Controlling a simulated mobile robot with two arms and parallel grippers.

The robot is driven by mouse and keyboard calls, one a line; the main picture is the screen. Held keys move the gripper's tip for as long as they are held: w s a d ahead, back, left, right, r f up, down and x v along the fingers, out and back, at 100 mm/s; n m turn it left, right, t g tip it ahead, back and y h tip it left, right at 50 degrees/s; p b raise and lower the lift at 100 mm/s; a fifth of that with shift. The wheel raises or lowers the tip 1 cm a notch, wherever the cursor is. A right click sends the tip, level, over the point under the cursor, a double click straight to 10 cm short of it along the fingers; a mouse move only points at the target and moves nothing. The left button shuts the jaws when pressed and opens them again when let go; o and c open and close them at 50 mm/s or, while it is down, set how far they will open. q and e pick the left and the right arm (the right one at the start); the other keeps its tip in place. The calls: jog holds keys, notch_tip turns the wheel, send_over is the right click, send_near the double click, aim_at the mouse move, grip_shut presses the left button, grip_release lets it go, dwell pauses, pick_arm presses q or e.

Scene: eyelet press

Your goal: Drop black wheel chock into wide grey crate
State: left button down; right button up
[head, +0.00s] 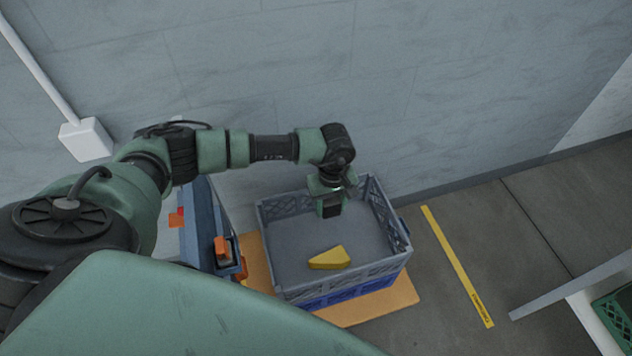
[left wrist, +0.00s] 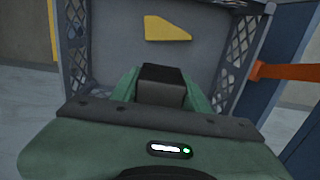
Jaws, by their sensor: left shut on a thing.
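The wide grey crate (head: 283,204) stands against the wall, open at the top, with lattice walls; its wall also shows in the left wrist view (left wrist: 75,65). My left gripper (head: 331,206) points down over the crate's far part. It is shut on the black wheel chock (left wrist: 161,84), which shows dark between the fingers, also in the head view (head: 332,211). Whether the chock touches the crate floor I cannot tell. A yellow wedge (head: 330,258) lies on the crate floor, apart from the gripper. My right gripper is not in view.
The grey crate sits on a blue base on an orange board (head: 370,312). A blue unit with orange parts (head: 222,250) stands close at its left. A yellow floor stripe (head: 458,266) and bare floor lie to the right. A green crate (head: 615,315) shows at the lower right.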

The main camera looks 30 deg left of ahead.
pick_arm(q)
jog(key=shift+d+f+b, duration=0.25)
jog(key=shift+f+b, duration=0.2)
jog(key=shift+f, duration=0.35)
notch_tip(320, 180, down, 4)
jog(key=shift+a+b, duration=0.1)
jog(key=shift+b, duration=1)
jog(key=c, duration=0.6)
grip_release()
jog(key=shift+c, duration=0.2)
notch_tip(320, 180, up, 8)
jog(key=shift+f+b, duration=0.1)
jog(key=shift+b, duration=0.3)
